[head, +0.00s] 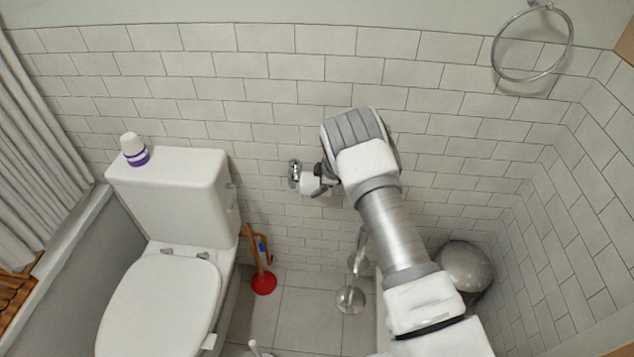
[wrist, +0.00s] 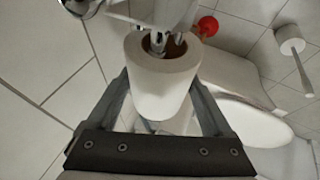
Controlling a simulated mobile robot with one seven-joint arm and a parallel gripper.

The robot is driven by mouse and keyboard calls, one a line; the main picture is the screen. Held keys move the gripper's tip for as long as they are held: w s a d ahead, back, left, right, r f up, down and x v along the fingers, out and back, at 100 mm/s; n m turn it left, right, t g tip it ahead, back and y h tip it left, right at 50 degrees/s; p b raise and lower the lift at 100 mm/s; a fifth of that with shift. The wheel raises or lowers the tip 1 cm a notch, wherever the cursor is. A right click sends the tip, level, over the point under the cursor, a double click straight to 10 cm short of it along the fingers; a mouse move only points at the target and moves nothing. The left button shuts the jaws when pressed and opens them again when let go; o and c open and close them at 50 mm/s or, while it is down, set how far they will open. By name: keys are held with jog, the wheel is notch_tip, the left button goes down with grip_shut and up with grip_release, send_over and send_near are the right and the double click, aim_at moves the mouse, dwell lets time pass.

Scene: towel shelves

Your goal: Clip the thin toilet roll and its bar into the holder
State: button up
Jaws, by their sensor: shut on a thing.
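The white toilet roll (head: 312,185) is at the tiled wall, close beside the chrome holder (head: 294,173). In the wrist view the roll (wrist: 160,84) sits between the two fingers of my gripper (wrist: 160,108), and my gripper is shut on it. The chrome holder (wrist: 140,12) shows at the top of the wrist view, right by the roll's end. A metal bar end (wrist: 156,42) shows in the roll's brown core. I cannot tell whether the bar is seated in the holder. In the head view my gripper (head: 322,180) is partly hidden by my wrist.
A white toilet (head: 160,300) with a bottle (head: 134,150) on its tank stands to the left. A red plunger (head: 263,282) is on the floor beside it. A metal bin (head: 464,268) stands at the right, and a towel ring (head: 497,62) hangs upper right.

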jog(key=shift+f, duration=0.2)
jog(key=o, duration=1.2)
jog(key=p+v, duration=0.2)
jog(key=v, duration=1.5)
jog(key=shift+r, duration=0.15)
